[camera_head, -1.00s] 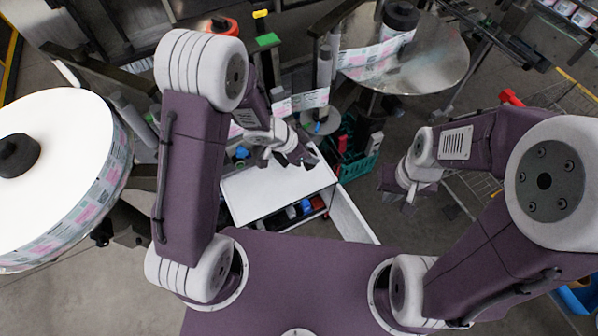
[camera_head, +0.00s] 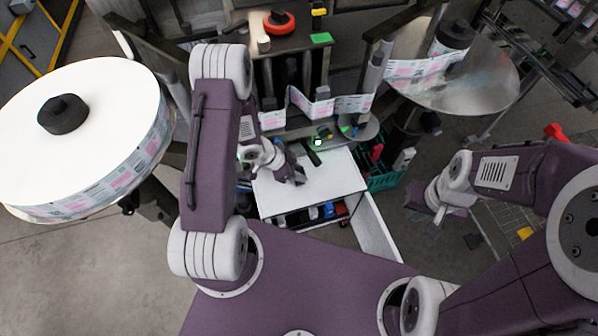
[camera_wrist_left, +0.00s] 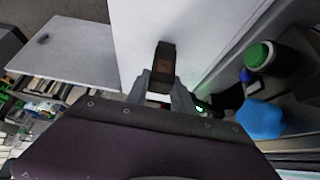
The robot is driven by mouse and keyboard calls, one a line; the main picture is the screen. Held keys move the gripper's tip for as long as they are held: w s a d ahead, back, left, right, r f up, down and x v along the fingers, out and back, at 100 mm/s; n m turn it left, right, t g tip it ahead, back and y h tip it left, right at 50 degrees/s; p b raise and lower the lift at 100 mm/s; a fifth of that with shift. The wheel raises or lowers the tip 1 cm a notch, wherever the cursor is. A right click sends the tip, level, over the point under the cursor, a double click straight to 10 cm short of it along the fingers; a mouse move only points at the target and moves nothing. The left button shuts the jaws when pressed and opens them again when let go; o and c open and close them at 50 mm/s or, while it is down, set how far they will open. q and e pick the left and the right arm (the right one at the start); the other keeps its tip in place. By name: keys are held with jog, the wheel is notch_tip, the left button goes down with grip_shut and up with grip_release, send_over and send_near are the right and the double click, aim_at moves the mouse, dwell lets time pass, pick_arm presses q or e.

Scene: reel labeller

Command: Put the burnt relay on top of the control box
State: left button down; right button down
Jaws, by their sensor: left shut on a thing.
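My left gripper (camera_head: 298,178) is over the white top surface (camera_head: 335,178) of a low cabinet in the head view. In the left wrist view the left gripper (camera_wrist_left: 163,88) is shut on a small dark block with a brown face, the relay (camera_wrist_left: 164,62). It sticks out past the fingertips in front of a white surface (camera_wrist_left: 205,25). I cannot tell whether it touches that surface, or for certain which thing is the control box. My right gripper (camera_head: 438,212) hangs over the floor at right, away from the cabinet; its jaws are too small to read.
A large label reel (camera_head: 110,90) stands at left and a metal disc (camera_head: 480,80) at upper right. A green crate (camera_head: 385,181) is right of the cabinet. Small coloured items (camera_head: 328,211) lie below its top. A blue object (camera_wrist_left: 262,118) is near the left gripper.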

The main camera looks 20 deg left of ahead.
pick_arm(q)
jog(key=shift+w+d+f, duration=0.1)
jog(key=shift+w+f, duration=0.15)
jog(key=shift+s+f, duration=0.1)
jog(key=shift+f, duration=0.05)
jog(key=c, duration=1.1)
grip_release()
jog(key=shift+s, duration=0.15)
jog(key=shift+w+r, duration=0.2)
jog(key=shift+r, duration=0.1)
jog(key=p+v, duration=0.1)
jog(key=v, duration=1.1)
jog(key=shift+p, duration=0.4)
jog(key=shift+s+f, duration=0.1)
